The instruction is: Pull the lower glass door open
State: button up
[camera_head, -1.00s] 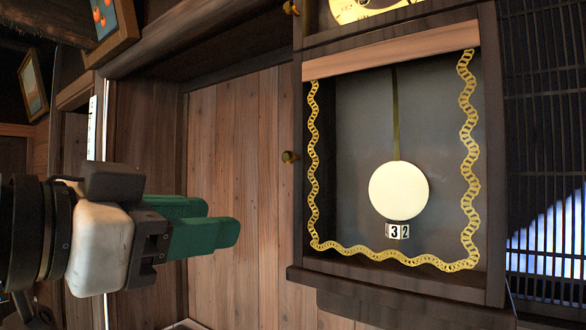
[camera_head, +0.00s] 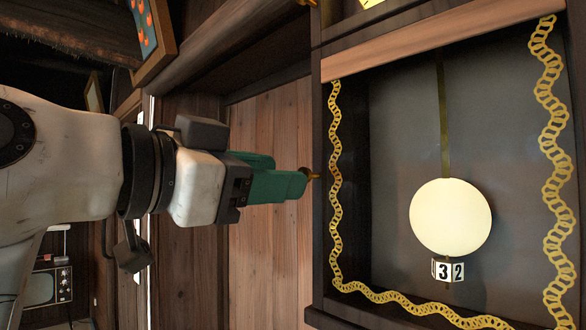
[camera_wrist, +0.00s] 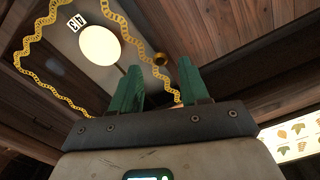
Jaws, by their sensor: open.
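The lower glass door (camera_head: 322,225) of the wall clock has a dark wooden frame and a pane edged with wavy gold trim; it looks shut. Its small brass knob (camera_head: 313,175) sits on the door's left side. My gripper (camera_head: 300,180), with green fingers, points right, its tips right by the knob. In the wrist view the open fingers (camera_wrist: 160,75) stand apart and the knob (camera_wrist: 160,58) appears in line with the gap, near the tips. I cannot tell whether it is between them. A pale round pendulum (camera_head: 450,217) hangs behind the glass.
A second brass knob (camera_head: 307,2) is on the clock's upper part. Wooden plank wall (camera_head: 270,260) lies left of the clock. A framed picture (camera_head: 147,30) hangs at upper left, and an old television (camera_head: 45,287) stands at lower left.

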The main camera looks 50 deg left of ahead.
jog(key=shift+w, duration=1.85)
jog(key=shift+c, duration=0.3)
grip_shut()
